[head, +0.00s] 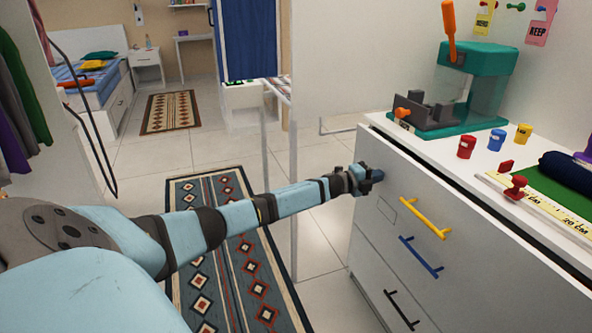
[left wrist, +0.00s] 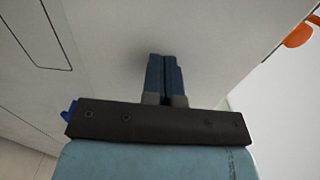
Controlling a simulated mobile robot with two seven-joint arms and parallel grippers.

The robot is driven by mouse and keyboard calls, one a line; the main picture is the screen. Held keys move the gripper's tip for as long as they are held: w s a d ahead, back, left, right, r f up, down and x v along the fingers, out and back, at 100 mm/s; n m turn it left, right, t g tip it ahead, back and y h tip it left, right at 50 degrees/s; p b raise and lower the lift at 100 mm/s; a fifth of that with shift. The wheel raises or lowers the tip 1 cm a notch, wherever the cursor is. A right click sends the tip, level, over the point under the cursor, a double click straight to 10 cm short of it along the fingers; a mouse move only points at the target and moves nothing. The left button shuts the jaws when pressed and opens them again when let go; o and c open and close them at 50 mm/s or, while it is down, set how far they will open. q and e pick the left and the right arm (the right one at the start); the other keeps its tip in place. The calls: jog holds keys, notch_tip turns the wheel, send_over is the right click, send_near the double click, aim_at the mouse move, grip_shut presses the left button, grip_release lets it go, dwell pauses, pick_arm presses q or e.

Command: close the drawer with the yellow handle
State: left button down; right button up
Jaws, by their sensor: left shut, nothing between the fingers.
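The drawer (head: 385,160) with the yellow handle (head: 425,217) is the top one of a white cabinet at the right in the head view. A dark gap runs behind its upper edge, so its front stands slightly out from the cabinet. My left gripper (head: 378,174) is shut and empty, at the drawer front's left part, left of and above the yellow handle. In the left wrist view the closed fingers (left wrist: 165,72) point at a white panel and appear close to it; contact cannot be told. My right gripper is not in view.
Below are drawers with a blue handle (head: 421,257) and a black handle (head: 402,310). The cabinet top holds a green machine (head: 480,75), small coloured pots (head: 467,146), a red stamp (head: 516,188) and a yellow ruler (head: 550,207). A patterned rug (head: 240,270) lies on the floor.

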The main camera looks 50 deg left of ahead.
aim_at(386, 172)
pick_arm(q)
jog(key=x, duration=0.3)
jog(key=shift+w+d+b, duration=0.1)
jog(key=shift+w+b, duration=0.15)
jog(key=shift+b, duration=0.15)
jog(key=shift+r, duration=0.2)
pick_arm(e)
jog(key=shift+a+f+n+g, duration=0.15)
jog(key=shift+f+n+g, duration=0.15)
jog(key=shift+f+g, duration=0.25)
